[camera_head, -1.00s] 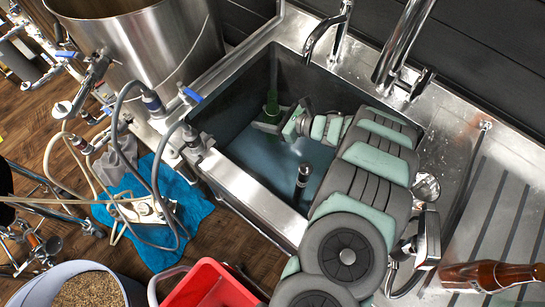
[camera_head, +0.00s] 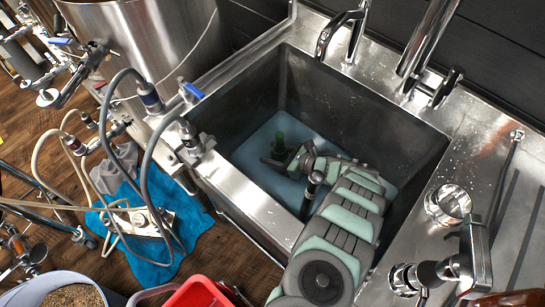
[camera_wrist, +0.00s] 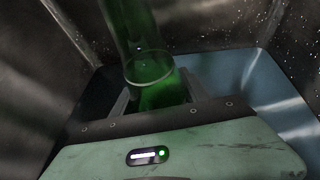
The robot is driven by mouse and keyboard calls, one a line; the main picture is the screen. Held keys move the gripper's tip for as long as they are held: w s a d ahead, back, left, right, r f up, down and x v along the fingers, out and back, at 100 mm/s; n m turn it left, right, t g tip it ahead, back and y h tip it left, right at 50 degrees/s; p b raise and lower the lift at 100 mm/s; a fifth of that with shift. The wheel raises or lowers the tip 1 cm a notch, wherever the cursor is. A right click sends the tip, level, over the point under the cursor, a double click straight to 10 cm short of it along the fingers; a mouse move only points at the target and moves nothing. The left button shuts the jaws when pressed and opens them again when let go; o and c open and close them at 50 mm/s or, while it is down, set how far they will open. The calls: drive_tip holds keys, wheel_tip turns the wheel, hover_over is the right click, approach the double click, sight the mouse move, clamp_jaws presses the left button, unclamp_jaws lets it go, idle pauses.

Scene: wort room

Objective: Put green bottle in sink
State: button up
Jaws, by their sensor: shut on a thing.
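The green bottle (camera_head: 280,142) is inside the sink (camera_head: 352,105), low in the basin toward its left part. My gripper (camera_head: 277,158) is shut on the bottle. In the wrist view the green bottle (camera_wrist: 148,60) stands between the two fingers of my gripper (camera_wrist: 155,98), with its upper part toward the top edge. Whether the bottle touches the bottom of the sink I cannot tell.
A dark upright pipe (camera_head: 311,190) stands in the sink near my arm. Chrome taps (camera_head: 425,45) rise at the back rim. A brown bottle (camera_head: 505,298) lies at the lower right. A steel kettle (camera_head: 150,40) and hoses (camera_head: 150,150) are left of the sink.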

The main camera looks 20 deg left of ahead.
sight(285, 159)
drive_tip(key=shift+s+f, duration=0.15)
drive_tip(key=shift+f, duration=0.55)
drive_tip(key=shift+r, duration=0.15)
drive_tip(key=o, duration=1.6)
drive_tip(key=shift+d+r, duration=0.1)
drive_tip(key=p+v, duration=0.2)
drive_tip(key=v, duration=0.2)
drive_tip(key=shift+d+r+p, duration=0.2)
drive_tip(key=shift+d+p, duration=0.05)
drive_tip(key=shift+p, duration=0.05)
drive_tip(key=shift+d, duration=0.3)
